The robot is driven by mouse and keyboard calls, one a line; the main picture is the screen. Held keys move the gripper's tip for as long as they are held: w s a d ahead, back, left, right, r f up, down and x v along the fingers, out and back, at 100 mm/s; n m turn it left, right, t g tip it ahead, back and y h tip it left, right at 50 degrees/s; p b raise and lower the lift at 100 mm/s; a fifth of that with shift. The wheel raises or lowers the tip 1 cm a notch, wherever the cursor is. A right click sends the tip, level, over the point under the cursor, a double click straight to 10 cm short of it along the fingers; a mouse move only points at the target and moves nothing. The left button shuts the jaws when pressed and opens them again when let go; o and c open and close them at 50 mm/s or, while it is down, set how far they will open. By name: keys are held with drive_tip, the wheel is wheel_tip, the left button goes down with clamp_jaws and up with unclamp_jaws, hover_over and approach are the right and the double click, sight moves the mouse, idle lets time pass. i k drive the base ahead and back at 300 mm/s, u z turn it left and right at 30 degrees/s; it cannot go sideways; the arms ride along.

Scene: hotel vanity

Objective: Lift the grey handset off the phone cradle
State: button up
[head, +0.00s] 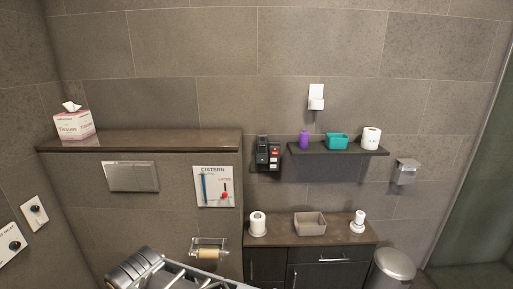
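A small dark wall phone hangs on the tiled wall just left of the dark shelf. Its dark grey handset (262,151) appears as the upright left part. The cradle (274,157) shows beside it on the right, with red and white marks. The handset seems to rest on the cradle; the detail is too small to tell how it is seated. Part of my arm shows at the bottom left, well below and left of the phone. My gripper's fingertips are not visible.
A ledge (150,140) with a tissue box (74,124) lies left. Below stands a cabinet (320,272) with rolls and a basket.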

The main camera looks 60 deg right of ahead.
sight(262, 138)
drive_tip(key=z, duration=0.5)
drive_tip(key=i, duration=0.75)
drive_tip(key=z, duration=0.75)
